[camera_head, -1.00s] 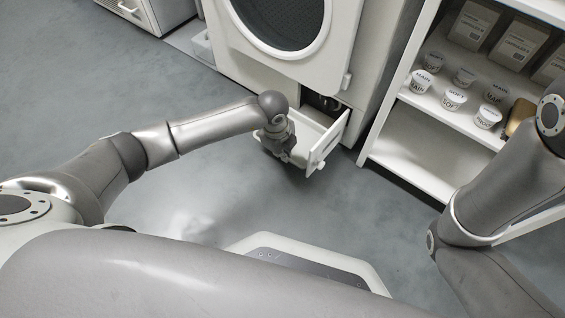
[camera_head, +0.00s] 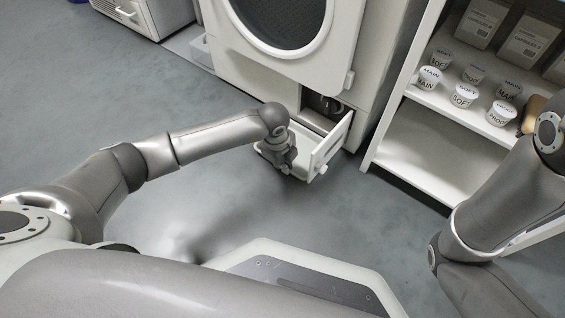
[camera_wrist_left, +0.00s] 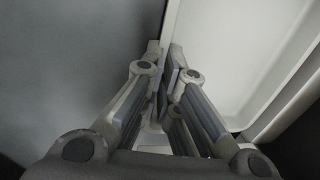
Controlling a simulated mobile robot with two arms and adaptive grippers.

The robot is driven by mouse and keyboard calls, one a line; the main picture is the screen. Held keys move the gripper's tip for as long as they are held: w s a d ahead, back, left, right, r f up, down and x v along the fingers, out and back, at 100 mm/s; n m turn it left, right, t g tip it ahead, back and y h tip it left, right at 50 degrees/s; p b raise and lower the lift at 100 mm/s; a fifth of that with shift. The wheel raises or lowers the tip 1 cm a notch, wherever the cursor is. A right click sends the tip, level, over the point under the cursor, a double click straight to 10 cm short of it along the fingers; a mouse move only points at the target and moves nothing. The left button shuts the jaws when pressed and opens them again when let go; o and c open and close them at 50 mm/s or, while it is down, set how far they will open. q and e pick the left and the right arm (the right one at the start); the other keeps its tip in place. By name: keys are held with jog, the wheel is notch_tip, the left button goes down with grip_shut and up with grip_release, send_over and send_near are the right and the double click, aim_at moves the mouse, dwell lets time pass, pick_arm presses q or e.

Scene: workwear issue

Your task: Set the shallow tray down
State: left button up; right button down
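The shallow tray (camera_head: 301,142) is white with a low rim. It is at floor level or just above, in front of the opening low in the white machine. I cannot tell whether its underside touches the floor. My left gripper (camera_head: 285,166) is at its left edge, pointing down and partly hiding it. In the left wrist view the fingers (camera_wrist_left: 165,66) are close together on either side of the tray's rim. The tray's bare white inside (camera_wrist_left: 225,55) fills the right of that view. My right arm shows at the right, but its gripper is out of view.
The white machine (camera_head: 312,78) has a low opening with a dark round part (camera_head: 327,104). A white panel with a knob (camera_head: 331,143) stands out beside the tray. Open shelves (camera_head: 420,150) with labelled tubs (camera_head: 464,95) are at right. Grey floor (camera_head: 190,105) is clear at left.

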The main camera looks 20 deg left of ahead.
pick_arm(q)
jog(key=o, duration=0.5)
jog(key=shift+r, duration=0.1)
jog(key=r+p, duration=0.3)
jog(key=r, duration=0.1)
jog(key=s+r+p, duration=0.1)
jog(key=r+p, duration=0.2)
jog(key=r, duration=0.1)
jog(key=r+p, duration=0.4)
jog(key=shift+s+a, duration=0.3)
jog(key=shift+s, duration=0.1)
